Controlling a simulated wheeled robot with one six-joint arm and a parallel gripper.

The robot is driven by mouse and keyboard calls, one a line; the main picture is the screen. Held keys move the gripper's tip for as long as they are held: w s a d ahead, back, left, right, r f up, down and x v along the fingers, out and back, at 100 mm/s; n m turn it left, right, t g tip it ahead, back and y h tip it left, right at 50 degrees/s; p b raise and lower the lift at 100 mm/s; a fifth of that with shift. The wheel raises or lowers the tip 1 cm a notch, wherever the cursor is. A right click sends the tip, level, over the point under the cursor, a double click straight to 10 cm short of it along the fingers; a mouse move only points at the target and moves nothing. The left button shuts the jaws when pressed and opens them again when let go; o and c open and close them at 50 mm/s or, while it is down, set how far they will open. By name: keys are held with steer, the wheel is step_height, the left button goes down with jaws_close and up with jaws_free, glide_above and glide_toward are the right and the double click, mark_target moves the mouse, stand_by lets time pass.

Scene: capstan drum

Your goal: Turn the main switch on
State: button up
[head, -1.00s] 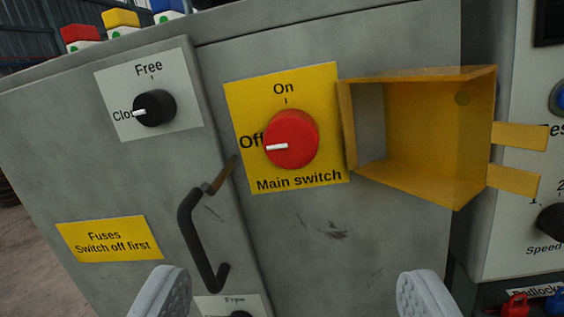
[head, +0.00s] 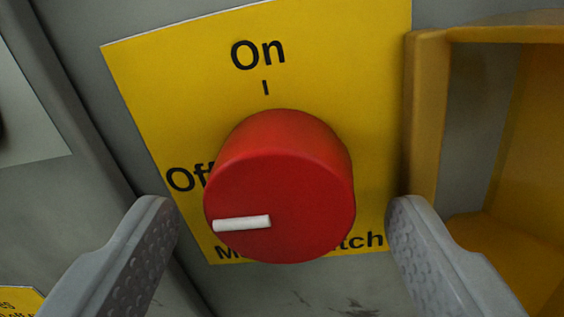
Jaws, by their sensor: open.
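The main switch is a red round knob (head: 285,180) on a yellow plate (head: 345,60) marked "On" at the top and "Off" at the left. The white pointer (head: 242,223) on its face points left, towards "Off". My gripper (head: 283,215) is open, with one grey finger on each side of the knob. There is a gap between each finger and the knob in the picture; I cannot tell how far the fingertips reach along its depth. The knob hides part of the "Off" and "Main switch" lettering.
An open yellow cover box (head: 425,110) stands out from the panel just right of the plate, close to the right finger. A grey cabinet panel (head: 90,60) lies behind. Part of a yellow label (head: 20,300) shows at the lower left.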

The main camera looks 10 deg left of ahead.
steer(key=shift+w, duration=0.65)
steer(key=shift+c, duration=0.4)
steer(key=c, duration=0.9)
